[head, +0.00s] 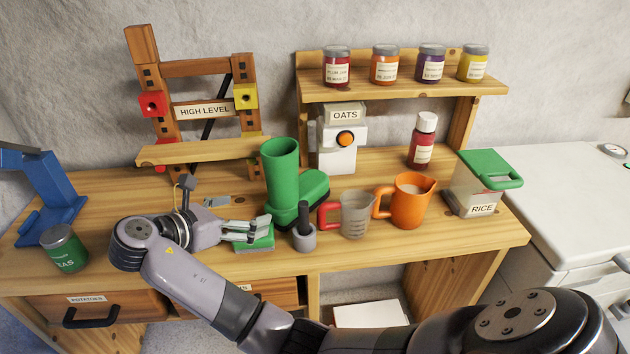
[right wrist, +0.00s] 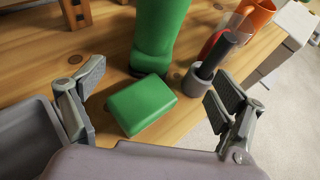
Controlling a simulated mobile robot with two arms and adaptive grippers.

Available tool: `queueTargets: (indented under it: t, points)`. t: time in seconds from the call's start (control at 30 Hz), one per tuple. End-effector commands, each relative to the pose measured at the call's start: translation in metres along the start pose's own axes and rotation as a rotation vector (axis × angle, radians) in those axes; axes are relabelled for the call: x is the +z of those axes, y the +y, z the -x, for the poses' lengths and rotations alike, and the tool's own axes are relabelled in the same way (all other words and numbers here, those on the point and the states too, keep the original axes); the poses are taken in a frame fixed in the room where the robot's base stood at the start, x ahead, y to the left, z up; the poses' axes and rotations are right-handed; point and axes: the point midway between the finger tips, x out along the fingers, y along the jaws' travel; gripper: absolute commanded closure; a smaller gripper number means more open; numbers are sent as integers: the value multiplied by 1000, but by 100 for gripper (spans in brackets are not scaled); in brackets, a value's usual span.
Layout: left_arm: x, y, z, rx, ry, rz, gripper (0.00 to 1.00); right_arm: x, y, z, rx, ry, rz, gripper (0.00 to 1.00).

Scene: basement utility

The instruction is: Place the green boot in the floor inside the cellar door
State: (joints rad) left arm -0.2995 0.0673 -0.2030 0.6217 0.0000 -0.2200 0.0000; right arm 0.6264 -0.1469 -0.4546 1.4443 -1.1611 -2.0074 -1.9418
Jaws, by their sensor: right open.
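The green boot (head: 280,165) stands upright on the wooden workbench, its foot pointing right. In the right wrist view the boot (right wrist: 160,35) rises just beyond a small green block (right wrist: 140,103), its top cut off by the frame. My right gripper (head: 248,231) is open and empty, low over the bench at the front left of the boot. The green block (head: 262,243) lies on the bench between its spread fingers (right wrist: 155,103), apart from them. My left gripper is not in view. No cellar door shows.
Close right of the boot stand a mortar with pestle (head: 304,238), a measuring jug (head: 354,215) and an orange pitcher (head: 409,202). A rice bin (head: 477,190) is farther right. A green tin (head: 65,248) stands at left. A shelf (head: 410,89) with jars rises behind.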

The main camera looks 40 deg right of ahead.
Motion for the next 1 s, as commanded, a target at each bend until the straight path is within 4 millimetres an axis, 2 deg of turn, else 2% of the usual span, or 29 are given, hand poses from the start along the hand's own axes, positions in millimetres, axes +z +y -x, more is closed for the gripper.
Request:
queueTargets:
  t: [0.1, 0.17, 0.27, 0.4, 0.5, 0.63, 0.8, 0.93, 1.0]
  points:
    - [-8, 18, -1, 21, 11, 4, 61, 3, 1, -2, -1, -9, 9, 10]
    - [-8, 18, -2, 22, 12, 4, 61, 3, 1, -11, -3, -11, 10, 10]
    - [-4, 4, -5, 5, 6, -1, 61, 3, 1, -31, -4, -12, 10, 10]
    - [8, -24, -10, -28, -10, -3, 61, 3, 1, -62, -4, -14, 8, 10]
    - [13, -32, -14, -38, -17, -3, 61, 3, 1, -84, -3, -13, 8, 10]
    - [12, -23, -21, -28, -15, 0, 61, 2, 2, -106, -1, -11, 8, 10]
    - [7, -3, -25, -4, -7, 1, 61, 3, 2, -119, 0, -8, 8, 10]
    - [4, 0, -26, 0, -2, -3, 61, 2, 3, -126, -1, -6, 8, 10]
    - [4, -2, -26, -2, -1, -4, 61, 2, 5, -136, -4, -7, 9, 10]
